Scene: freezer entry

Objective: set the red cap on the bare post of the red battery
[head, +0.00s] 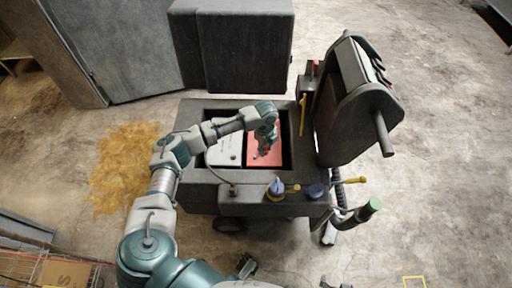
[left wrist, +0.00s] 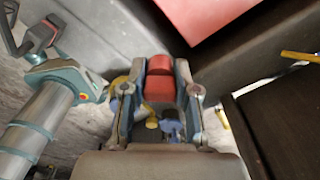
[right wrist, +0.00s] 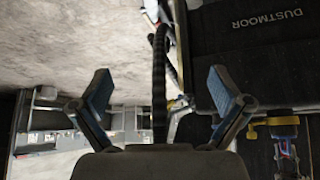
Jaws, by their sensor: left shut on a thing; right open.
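The red battery (head: 262,159) sits in the right half of a dark open compartment, beside a white battery (head: 222,153). Its red top also shows at the upper edge of the left wrist view (left wrist: 215,15). My left gripper (head: 265,143) is over the red battery and hides part of it. In the left wrist view my left gripper (left wrist: 161,88) is shut on the red cap (left wrist: 160,78), which is between its fingers. The bare post cannot be made out clearly. My right gripper (right wrist: 160,90) is open and empty in the right wrist view, away from the battery.
The dark compartment rim (head: 190,185) surrounds both batteries. A blue knob (head: 277,186) stands on its front edge. A yellow lever (head: 303,115) and a tilted dark seat-like part (head: 335,120) rise at right. A grey block (head: 245,50) stands behind. The floor at far right is clear.

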